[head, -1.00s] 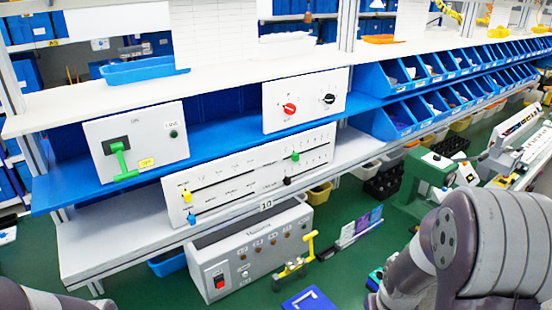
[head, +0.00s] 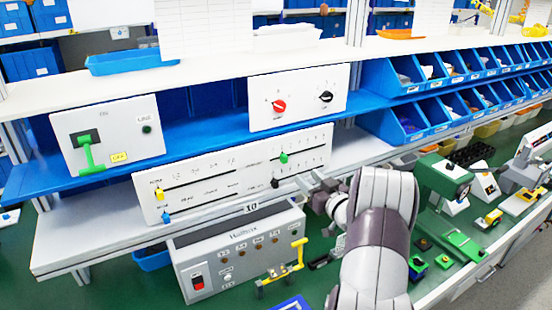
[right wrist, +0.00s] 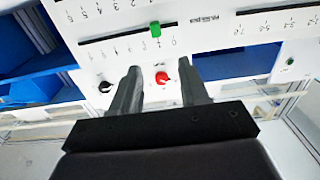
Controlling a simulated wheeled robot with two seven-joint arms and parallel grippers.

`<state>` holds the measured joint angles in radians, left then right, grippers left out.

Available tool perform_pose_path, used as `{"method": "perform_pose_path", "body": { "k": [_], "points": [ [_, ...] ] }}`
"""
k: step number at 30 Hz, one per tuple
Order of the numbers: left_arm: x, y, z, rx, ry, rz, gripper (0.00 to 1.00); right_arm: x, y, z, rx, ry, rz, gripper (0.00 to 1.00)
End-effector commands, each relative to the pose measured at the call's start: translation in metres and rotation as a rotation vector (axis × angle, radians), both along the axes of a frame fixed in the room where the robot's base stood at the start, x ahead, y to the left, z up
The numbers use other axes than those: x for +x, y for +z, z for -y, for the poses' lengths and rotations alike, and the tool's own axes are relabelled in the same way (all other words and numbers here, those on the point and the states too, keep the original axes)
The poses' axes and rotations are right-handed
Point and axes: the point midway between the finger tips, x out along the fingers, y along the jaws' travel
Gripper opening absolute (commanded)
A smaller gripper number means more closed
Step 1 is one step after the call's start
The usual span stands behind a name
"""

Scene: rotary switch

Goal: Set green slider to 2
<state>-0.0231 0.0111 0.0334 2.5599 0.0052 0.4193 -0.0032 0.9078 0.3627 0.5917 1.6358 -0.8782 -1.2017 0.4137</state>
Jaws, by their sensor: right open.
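The white slider panel (head: 215,190) stands upright on the lower shelf. The green slider (head: 284,158) sits on its upper right track, near that track's left end in the head view. In the right wrist view, which looks upside down, the green slider (right wrist: 155,30) is close to the 0 end of the scale; its exact mark is hard to read. My right gripper (head: 312,184) is in front of the panel's lower right part, below and right of the green slider. In the right wrist view my right gripper (right wrist: 158,66) is open and empty, apart from the slider. My left gripper is out of view.
A black slider (head: 275,183) is just below the green one. Yellow (head: 159,193) and blue (head: 166,217) sliders are at the left. Above are a red knob (head: 279,106) and a black knob (head: 326,96). A grey control box (head: 240,250) stands below the shelf.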

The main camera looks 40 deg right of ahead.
Motion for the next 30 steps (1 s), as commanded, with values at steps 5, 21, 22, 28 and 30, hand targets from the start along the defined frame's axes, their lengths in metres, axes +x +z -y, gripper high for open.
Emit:
{"method": "perform_pose_path", "body": {
  "k": [5, 21, 22, 28, 30],
  "points": [
    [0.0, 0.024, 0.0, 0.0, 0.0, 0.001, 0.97, 0.039, 0.006, 0.003, 0.003, 0.002, -0.004, 0.45],
    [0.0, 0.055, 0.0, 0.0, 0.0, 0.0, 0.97, 0.12, 0.0, 0.013, 0.002, -0.004, -0.005, 0.45],
    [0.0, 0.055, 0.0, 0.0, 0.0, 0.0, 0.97, 0.12, -0.001, 0.013, 0.002, -0.004, -0.005, 0.45],
    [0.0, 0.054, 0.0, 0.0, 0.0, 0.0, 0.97, 0.12, -0.001, 0.013, 0.002, -0.004, -0.005, 0.32],
    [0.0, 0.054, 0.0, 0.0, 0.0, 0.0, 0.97, 0.12, -0.001, 0.013, 0.002, -0.004, -0.005, 0.09]
  ]
}}
